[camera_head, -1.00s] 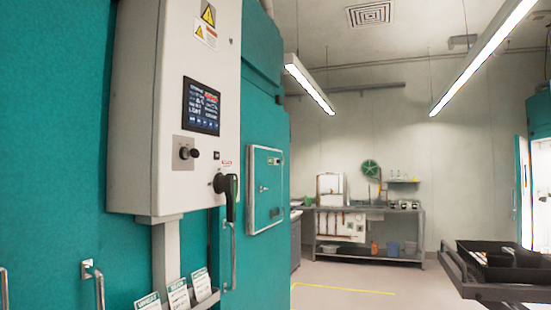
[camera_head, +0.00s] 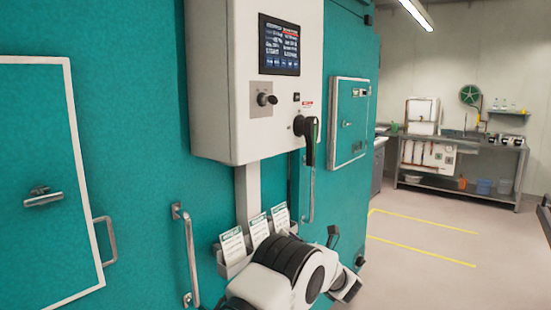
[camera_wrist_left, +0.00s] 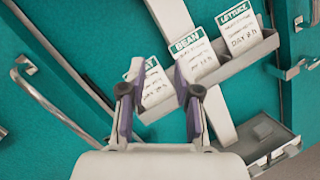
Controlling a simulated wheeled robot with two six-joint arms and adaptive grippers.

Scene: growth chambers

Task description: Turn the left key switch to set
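The key switch (camera_head: 265,99) is a small dark knob on a grey plate, on the white control box (camera_head: 215,80) below its lit screen (camera_head: 279,45). Its key or lever points to the right. My left arm rises from the bottom of the head view, well below the box, and nothing touches the switch. In the left wrist view my left gripper (camera_wrist_left: 157,78) is open, its two purple-grey fingers apart, in front of the card rack. The switch is not in the wrist view. My right gripper is not in view.
A black rotary handle (camera_head: 309,138) sticks out at the box's lower right. Below hangs a rack of label cards (camera_head: 257,228), close to my left arm. Metal door handles (camera_head: 188,255) stand out from the teal wall. The floor (camera_head: 410,285) at right is clear.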

